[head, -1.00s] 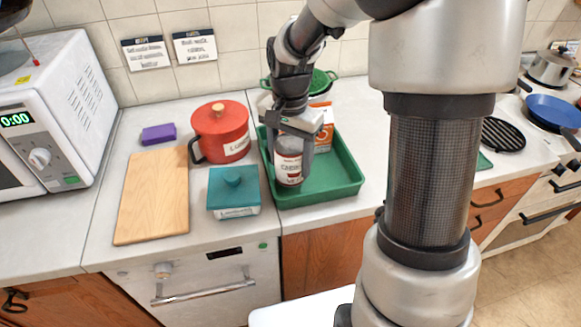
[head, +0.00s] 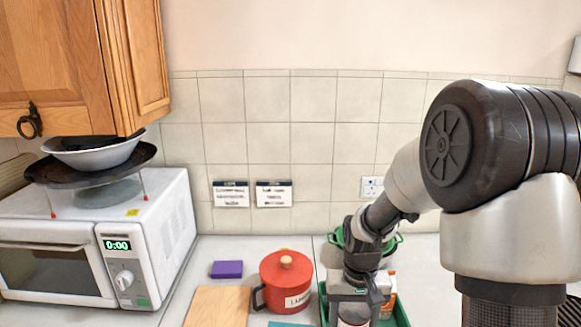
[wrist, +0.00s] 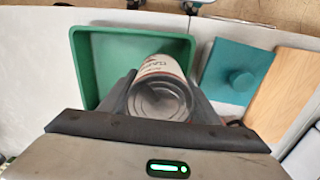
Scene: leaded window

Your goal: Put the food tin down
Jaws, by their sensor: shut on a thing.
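The food tin (wrist: 158,92) is a white can with red and dark lettering and a ridged grey lid. In the wrist view it sits between the two fingers of my gripper (wrist: 163,100), which is shut on it. In the head view only the tin's top part (head: 352,322) shows at the bottom edge, below my gripper (head: 356,304). The green tray (wrist: 90,75) lies under and beside the tin in the wrist view. Whether the tin touches the tray floor I cannot tell. The tray's right part (head: 401,314) also shows in the head view.
A red pot (head: 286,275), a purple block (head: 227,269) and a wooden board (head: 218,305) stand left of the tray. A microwave (head: 60,250) stands left.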

